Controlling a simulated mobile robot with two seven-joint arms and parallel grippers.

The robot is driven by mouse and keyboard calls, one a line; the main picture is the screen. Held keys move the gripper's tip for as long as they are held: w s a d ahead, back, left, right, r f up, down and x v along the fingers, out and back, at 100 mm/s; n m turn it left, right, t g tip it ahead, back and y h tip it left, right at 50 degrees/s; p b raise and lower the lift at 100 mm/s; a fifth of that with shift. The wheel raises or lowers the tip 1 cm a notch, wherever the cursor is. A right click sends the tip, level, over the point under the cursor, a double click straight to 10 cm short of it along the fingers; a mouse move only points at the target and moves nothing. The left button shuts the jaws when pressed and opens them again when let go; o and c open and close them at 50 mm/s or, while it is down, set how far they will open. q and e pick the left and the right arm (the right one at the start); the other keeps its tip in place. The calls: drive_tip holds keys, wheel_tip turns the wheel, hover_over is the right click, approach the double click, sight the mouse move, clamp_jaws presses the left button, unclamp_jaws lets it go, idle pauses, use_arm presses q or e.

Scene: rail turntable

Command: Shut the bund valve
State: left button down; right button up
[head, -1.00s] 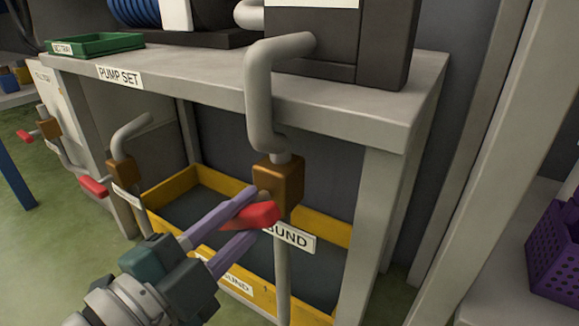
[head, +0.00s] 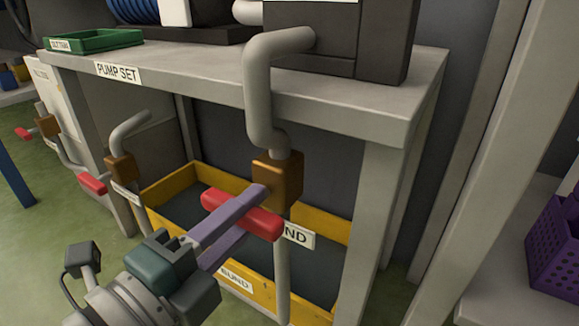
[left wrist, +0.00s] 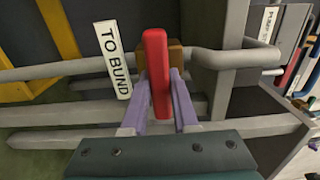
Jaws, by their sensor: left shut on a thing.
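The bund valve is a brown block (head: 278,178) on a grey upright pipe (head: 282,265) at the front of the bench. Its red handle (head: 213,201) lies across the pipe; in the left wrist view the red handle (left wrist: 157,50) stands at about a right angle to the pipe (left wrist: 218,59). My left gripper (head: 250,212) has its purple fingers shut on the handle, one on each side. The label reads "TO BUND" in the left wrist view (left wrist: 114,60); in the head view the handle hides part of it. My right gripper is not in view.
Two other red-handled valves (head: 92,183) (head: 24,134) stand to the left. A yellow bund tray (head: 170,184) lies beneath the bench (head: 210,75). A bench leg (head: 362,230) is close right of the pipe. A purple basket (head: 555,250) sits far right.

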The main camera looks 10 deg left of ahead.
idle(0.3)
use_arm(q)
drive_tip(key=c, duration=0.7)
unclamp_jaws()
drive_tip(key=p+v, duration=0.3)
drive_tip(key=v, duration=0.7)
drive_tip(key=shift+r, duration=0.1)
